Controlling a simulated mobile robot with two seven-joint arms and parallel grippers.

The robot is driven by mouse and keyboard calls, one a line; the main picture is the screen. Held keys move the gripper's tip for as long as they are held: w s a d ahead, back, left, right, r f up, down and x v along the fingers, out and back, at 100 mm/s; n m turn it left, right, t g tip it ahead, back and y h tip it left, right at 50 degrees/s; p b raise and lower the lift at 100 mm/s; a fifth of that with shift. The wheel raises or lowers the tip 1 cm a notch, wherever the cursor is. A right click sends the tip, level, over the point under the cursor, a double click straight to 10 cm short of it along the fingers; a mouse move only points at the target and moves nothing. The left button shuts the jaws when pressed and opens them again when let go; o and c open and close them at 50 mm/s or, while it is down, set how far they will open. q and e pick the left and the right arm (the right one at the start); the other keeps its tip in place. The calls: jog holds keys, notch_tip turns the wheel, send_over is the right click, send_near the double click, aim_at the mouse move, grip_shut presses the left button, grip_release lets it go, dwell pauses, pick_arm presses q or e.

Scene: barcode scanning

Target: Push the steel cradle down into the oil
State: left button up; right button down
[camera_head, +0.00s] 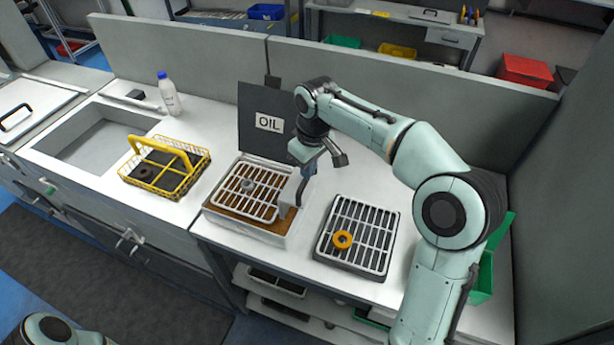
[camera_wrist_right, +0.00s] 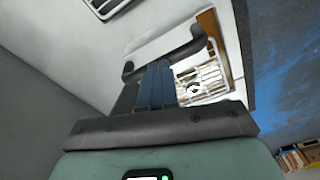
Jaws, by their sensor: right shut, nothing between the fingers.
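The steel cradle (camera_head: 240,200) is a pale slatted grid in the white oil tub (camera_head: 247,232). Its bars show above the brown oil (camera_head: 262,174), and a grey ring (camera_head: 247,186) lies on it. My right gripper (camera_head: 300,190) reaches down over the tub's right side, shut and empty. In the right wrist view its blue fingers (camera_wrist_right: 157,84) are together beside a dark bent bar (camera_wrist_right: 165,56), with the cradle (camera_wrist_right: 207,76) beyond. I cannot tell whether the fingers touch the bar. My left gripper is not in view.
The raised lid marked OIL (camera_head: 268,123) stands behind the tub. A yellow basket (camera_head: 165,168) is to the left, near the sink (camera_head: 95,135) and a white bottle (camera_head: 169,95). A slatted rack (camera_head: 357,235) with an orange ring (camera_head: 343,239) is to the right.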

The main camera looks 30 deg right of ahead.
notch_tip(320, 180, down, 6)
jog(key=shift+s+r+b, duration=0.1)
jog(key=shift+b, duration=0.95)
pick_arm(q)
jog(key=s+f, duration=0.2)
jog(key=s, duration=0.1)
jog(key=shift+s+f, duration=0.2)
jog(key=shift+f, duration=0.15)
pick_arm(e)
jog(key=shift+r, duration=0.1)
jog(key=s+d, duration=0.1)
jog(key=s, duration=0.1)
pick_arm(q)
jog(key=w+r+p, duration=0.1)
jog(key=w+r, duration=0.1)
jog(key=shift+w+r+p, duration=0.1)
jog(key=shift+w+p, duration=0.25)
pick_arm(e)
notch_tip(320, 180, up, 14)
jog(key=r, duration=0.1)
send_over(309, 189)
jog(key=s+d, duration=0.1)
jog(key=s, duration=0.3)
jog(key=shift+s+d+f, duration=0.1)
jog(key=shift+d+f, duration=0.05)
jog(key=shift+f, duration=0.1)
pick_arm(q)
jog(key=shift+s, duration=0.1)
pick_arm(e)
jog(key=shift+f, duration=0.1)
